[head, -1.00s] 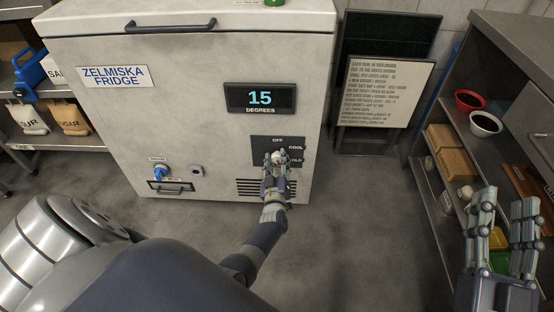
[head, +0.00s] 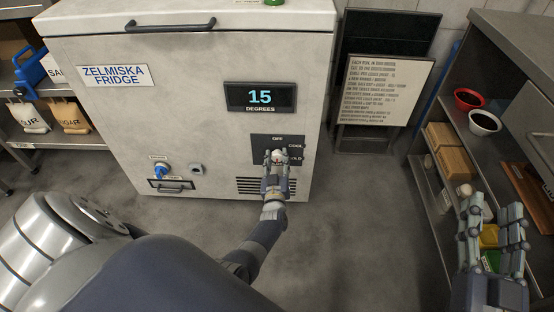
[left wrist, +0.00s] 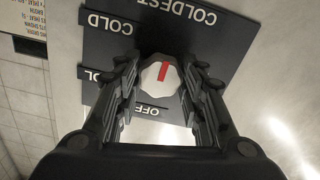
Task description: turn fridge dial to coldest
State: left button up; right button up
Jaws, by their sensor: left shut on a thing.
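The fridge (head: 200,120) has a dark dial panel (head: 262,150) low on its right front, with OFF, COOL and COLD readable in the head view. My left gripper (head: 277,158) is shut on the pale dial (left wrist: 160,80), with a finger on either side in the left wrist view. That view is upside down, with the COLDEST label (left wrist: 180,12) at its top. The dial's red mark (left wrist: 163,72) lies on the side toward COLDEST, slightly slanted. The display (head: 260,97) reads 15 degrees. My right gripper (head: 492,225) is open and empty at the lower right.
A sign board (head: 385,90) stands right of the fridge. A shelf unit (head: 510,65) with bowls is at the right. The floor between is clear.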

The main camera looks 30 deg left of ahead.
pick_arm(q)
jog(key=o, duration=1)
jog(key=shift+o, duration=0.2)
